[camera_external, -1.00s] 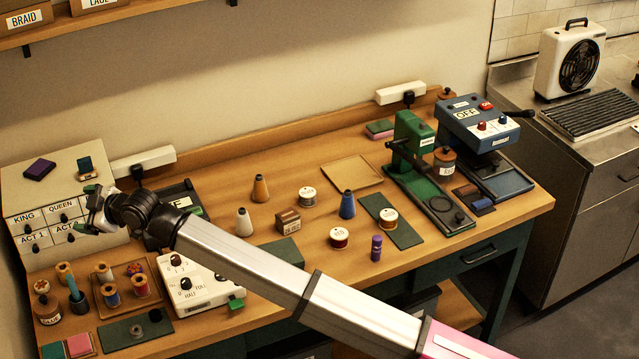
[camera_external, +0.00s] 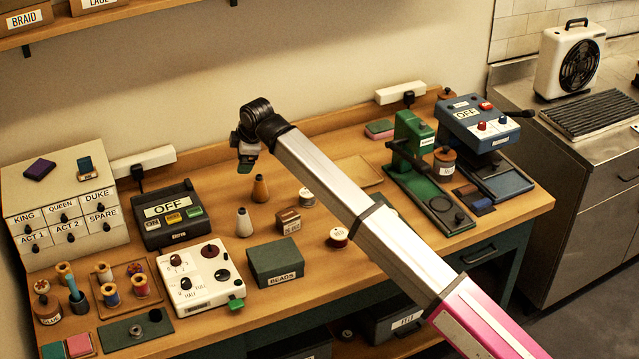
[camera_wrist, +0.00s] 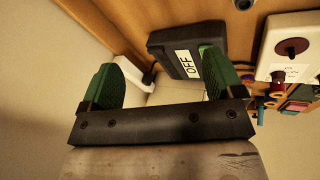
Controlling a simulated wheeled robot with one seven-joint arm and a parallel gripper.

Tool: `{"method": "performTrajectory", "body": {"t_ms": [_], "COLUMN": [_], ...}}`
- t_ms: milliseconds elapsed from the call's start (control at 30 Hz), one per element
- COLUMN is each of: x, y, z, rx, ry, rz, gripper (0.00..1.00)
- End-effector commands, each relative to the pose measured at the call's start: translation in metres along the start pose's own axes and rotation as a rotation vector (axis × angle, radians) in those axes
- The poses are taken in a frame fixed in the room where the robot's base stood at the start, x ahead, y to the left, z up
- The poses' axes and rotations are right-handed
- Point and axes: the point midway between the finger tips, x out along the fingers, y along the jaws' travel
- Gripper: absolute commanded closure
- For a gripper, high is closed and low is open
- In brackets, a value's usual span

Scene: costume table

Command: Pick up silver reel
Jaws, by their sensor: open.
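In the external view, a small reel with a pale top label (camera_external: 306,196) stands upright on the table, just left of my arm. It looks like the silver reel, but its label is too small to read surely. A reel labelled RED (camera_external: 338,237) stands nearer the front. My gripper (camera_external: 246,165) is above the back of the table, left of the pale reel and apart from it. In the wrist view its green fingers (camera_wrist: 160,78) are spread with nothing held between them. No pale reel can be made out in the wrist view.
The OFF box (camera_external: 168,232) and drawer cabinet (camera_external: 95,192) are left. A green press (camera_external: 412,150) stands right. My arm hides part of the middle.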

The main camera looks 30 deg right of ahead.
Motion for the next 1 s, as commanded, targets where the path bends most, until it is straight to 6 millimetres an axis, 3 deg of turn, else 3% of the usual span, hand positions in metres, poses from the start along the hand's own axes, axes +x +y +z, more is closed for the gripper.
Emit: {"method": "performTrajectory", "body": {"t_ms": [33,200,300,400,567,1000], "x": [0.013,0.037,0.043,0.046,0.053,0.099], "y": [0.003,0.005,0.004,0.003,-0.001,-0.018], "z": [0.038,0.136,0.172,0.195,0.204,0.214], "rx": [-0.004,-0.035,-0.045,-0.051,-0.056,-0.056], "ry": [-0.048,-0.165,-0.203,-0.222,-0.23,-0.229], "rz": [-0.05,-0.22,-0.294,-0.338,-0.36,-0.356], "gripper": [0.13,0.13,0.13,0.13,0.13,0.13]}}
